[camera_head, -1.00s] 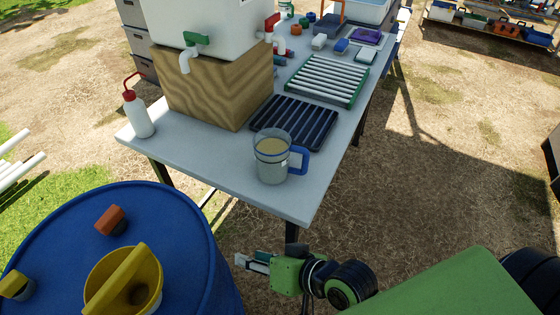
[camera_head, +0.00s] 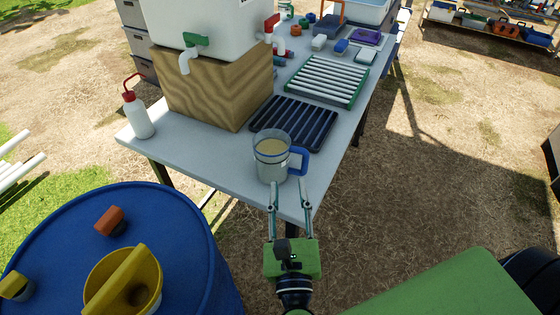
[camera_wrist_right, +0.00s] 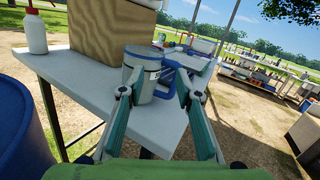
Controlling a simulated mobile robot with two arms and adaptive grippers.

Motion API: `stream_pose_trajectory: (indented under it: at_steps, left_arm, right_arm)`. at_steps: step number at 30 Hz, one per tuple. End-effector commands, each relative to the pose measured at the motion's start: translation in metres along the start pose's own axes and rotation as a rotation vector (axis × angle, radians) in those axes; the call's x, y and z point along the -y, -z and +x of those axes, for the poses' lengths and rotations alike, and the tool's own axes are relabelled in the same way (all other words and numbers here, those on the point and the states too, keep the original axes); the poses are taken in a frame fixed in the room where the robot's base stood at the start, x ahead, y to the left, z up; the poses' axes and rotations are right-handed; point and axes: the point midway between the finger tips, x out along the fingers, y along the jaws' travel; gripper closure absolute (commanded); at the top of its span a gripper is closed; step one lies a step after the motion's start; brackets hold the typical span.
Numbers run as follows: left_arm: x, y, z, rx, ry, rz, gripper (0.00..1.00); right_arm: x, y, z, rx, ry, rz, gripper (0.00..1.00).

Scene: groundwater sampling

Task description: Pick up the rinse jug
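The rinse jug (camera_head: 271,160) is a clear jug with a blue handle on its right side and cloudy tan liquid inside. It stands upright at the front corner of the table. In the right wrist view the jug (camera_wrist_right: 143,75) shows beyond and between the fingers. My right gripper (camera_head: 289,184) is open and empty, its fingers pointing at the jug from the front edge of the table. I cannot tell whether the fingertips touch the jug. My left gripper is not in view.
A black ribbed rack (camera_head: 293,122) lies just behind the jug. A wooden block (camera_head: 220,88) under a white tank and a red-capped wash bottle (camera_head: 139,115) stand to the left. A blue drum (camera_head: 190,230) with a yellow funnel stands at front left.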

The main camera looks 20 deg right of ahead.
Motion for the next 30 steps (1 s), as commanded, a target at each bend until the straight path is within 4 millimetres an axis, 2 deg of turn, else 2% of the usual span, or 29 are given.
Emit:
stream_pose_trajectory:
  at_steps: [3,8,18,26,30]
  left_arm:
    - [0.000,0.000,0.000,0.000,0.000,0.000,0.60]
    - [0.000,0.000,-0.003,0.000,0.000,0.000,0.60]
    - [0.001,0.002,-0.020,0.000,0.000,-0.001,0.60]
    - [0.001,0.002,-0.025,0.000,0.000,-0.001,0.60]
    - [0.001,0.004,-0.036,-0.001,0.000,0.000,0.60]
  right_arm:
    - [0.013,0.021,-0.006,-0.073,0.076,0.092,0.69]
    - [0.022,0.032,-0.004,-0.109,0.123,0.138,0.69]
    - [0.031,0.038,0.058,-0.110,0.126,0.138,0.69]
    - [0.034,0.042,0.079,-0.111,0.126,0.139,0.69]
    - [0.040,0.041,0.098,-0.109,0.125,0.135,0.69]
